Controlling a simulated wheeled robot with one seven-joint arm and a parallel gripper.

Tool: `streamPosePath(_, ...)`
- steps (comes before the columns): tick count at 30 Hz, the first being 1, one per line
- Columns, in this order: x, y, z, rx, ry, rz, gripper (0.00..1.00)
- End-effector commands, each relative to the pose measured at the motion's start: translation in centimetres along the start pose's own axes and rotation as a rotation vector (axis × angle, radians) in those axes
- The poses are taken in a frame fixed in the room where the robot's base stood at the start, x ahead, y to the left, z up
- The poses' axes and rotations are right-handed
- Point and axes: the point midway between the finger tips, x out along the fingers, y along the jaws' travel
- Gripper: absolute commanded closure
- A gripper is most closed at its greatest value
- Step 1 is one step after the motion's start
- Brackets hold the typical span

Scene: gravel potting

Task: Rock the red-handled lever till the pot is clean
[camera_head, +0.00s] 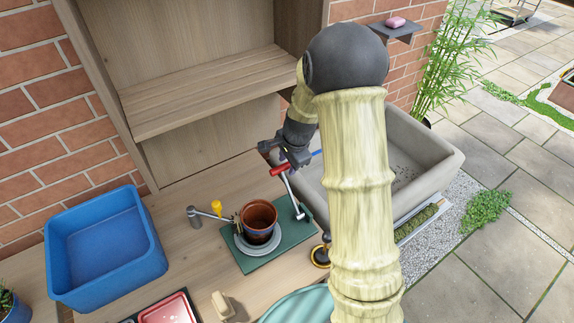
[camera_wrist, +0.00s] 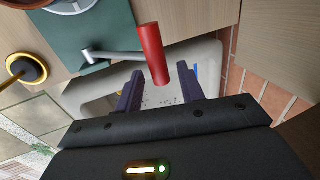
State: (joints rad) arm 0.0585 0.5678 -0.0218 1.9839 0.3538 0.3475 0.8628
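The terracotta-brown pot (camera_head: 258,215) stands upright on a pale grey round plate (camera_head: 262,250) on a green base (camera_head: 285,243). Its side looks dark in places; I cannot tell how dirty it is. A metal lever (camera_head: 292,192) rises from the right of the base, with a red handle (camera_head: 281,169) at its top. My gripper (camera_head: 291,158) is at the handle. In the wrist view the red handle (camera_wrist: 152,50) lies at the fingertips of my gripper (camera_wrist: 160,70), with gaps on both sides. The fingers are apart and not closed on it.
A grey stone trough (camera_head: 440,150) stands right of the lever. A blue bin (camera_head: 100,245) is at left. A metal tap-like part (camera_head: 205,214) and a yellow-topped piece (camera_head: 216,206) stand beside the pot. A red tray (camera_head: 168,310) and a black-and-gold knob (camera_head: 321,255) are nearer.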

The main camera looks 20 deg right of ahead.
Motion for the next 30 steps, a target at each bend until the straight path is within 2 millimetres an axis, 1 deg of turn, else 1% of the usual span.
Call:
streamPosePath(1, 0.7, 0.0, -0.1, 0.001, 0.000, 0.001, 0.61)
streamPosePath(3, 1.5, 0.0, 0.0, 0.001, -0.001, 0.002, 0.61)
streamPosePath(6, 2.1, 0.0, 0.0, 0.001, 0.000, 0.000, 0.61)
streamPosePath(15, 2.3, 0.0, 0.1, -0.001, 0.000, -0.001, 0.61)
streamPosePath(17, 2.3, 0.0, 0.0, -0.001, 0.000, -0.001, 0.73)
streamPosePath(18, 2.3, 0.0, 0.0, -0.001, 0.000, -0.001, 0.81)
streamPosePath(21, 2.2, 0.0, 0.0, 0.000, 0.000, -0.001, 1.00)
streamPosePath(30, 2.2, -0.1, -0.1, 0.001, 0.001, -0.007, 1.00)
